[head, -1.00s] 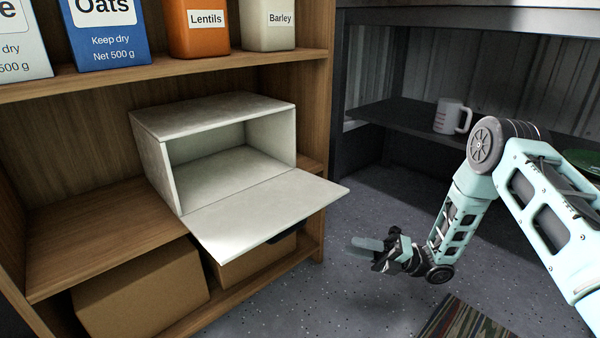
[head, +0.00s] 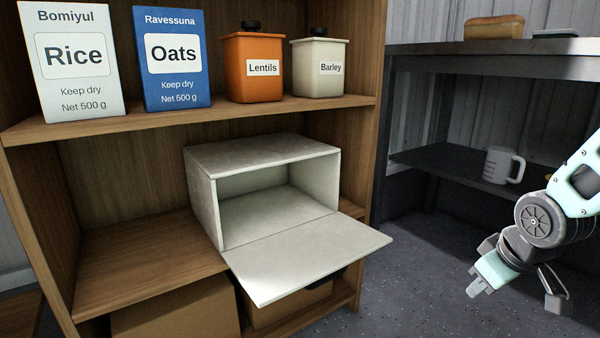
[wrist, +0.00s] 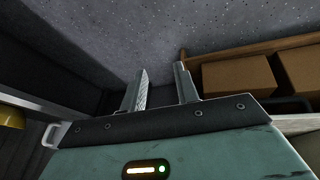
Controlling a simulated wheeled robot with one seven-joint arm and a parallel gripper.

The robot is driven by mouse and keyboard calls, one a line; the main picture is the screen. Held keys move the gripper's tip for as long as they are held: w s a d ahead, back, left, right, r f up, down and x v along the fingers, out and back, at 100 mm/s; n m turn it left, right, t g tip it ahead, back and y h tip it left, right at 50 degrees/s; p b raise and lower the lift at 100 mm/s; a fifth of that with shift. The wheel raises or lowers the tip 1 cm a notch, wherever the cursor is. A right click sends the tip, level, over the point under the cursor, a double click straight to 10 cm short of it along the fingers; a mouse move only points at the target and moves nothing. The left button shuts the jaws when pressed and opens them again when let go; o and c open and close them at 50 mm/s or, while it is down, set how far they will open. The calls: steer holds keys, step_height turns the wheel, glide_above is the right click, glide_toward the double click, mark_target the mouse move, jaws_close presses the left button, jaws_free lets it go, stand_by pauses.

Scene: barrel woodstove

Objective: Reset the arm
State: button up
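My gripper (head: 478,287) hangs at the lower right of the head view, below my folded arm, over the grey floor and right of the shelf unit. It is apart from everything around it. In the wrist view its two fingers (wrist: 161,76) stand apart with only floor between them, so it is open and empty. A pale box (head: 262,151) sits on the wooden unit's middle shelf. Its front door (head: 305,258) is folded down flat toward the room, and the inside looks empty.
The upper shelf (head: 190,116) holds a Rice box (head: 73,85), an Oats box (head: 172,85), a Lentils canister (head: 253,85) and a Barley canister (head: 319,85). Cardboard boxes (head: 180,310) are below. A white mug (head: 497,165) and bread (head: 494,28) stand on the dark rack. The floor (head: 420,260) between is clear.

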steer(key=s+a+r+m+g, duration=0.1)
steer(key=s+m+g, duration=0.1)
steer(key=s+m, duration=0.35)
steer(key=s+a+r+n+g+p, duration=0.2)
steer(key=s+a+r+n+p, duration=0.2)
steer(key=s+a+r+p, duration=0.5)
steer(key=s+a+r+n+g+p, duration=0.1)
steer(key=s+a+r+n+p, duration=0.5)
steer(key=a+r+p, duration=0.5)
step_height(320, 180, up, 36)
steer(key=d+m+p, duration=0.1)
steer(key=p, duration=3.3)
steer(key=shift+s+d+y, duration=0.25)
steer(key=shift+s+y, duration=0.15)
steer(key=shift+m, duration=0.25)
